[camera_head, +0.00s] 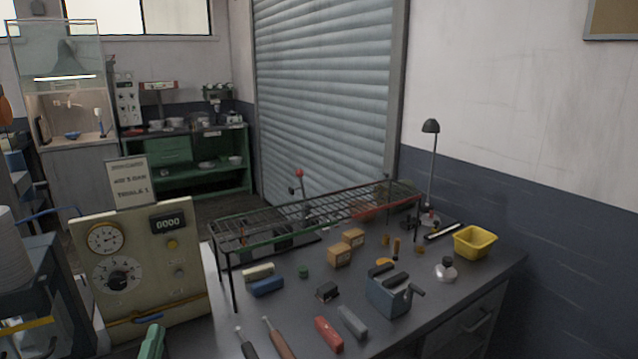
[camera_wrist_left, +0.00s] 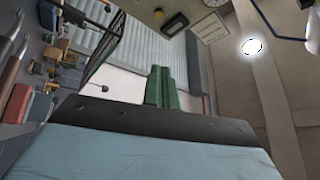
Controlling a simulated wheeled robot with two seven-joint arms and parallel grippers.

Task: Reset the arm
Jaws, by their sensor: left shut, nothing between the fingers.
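My left gripper (camera_head: 151,341) shows as a green shape at the bottom edge of the head view, left of the workbench (camera_head: 455,305) and in front of the cream control panel (camera_head: 140,275). In the left wrist view its green fingers (camera_wrist_left: 160,86) lie side by side, shut, with nothing held. They point out into open air, with the shutter and pale wall behind. The rest of my left arm is mostly out of the head view. My right gripper is in neither view.
A wire rack (camera_head: 315,215) stands on the bench. Boxes (camera_head: 341,256), a blue-grey tool block (camera_head: 389,294), a yellow bin (camera_head: 475,241) and several hand tools crowd the bench. A stack of white plates (camera_head: 15,250) stands at the far left.

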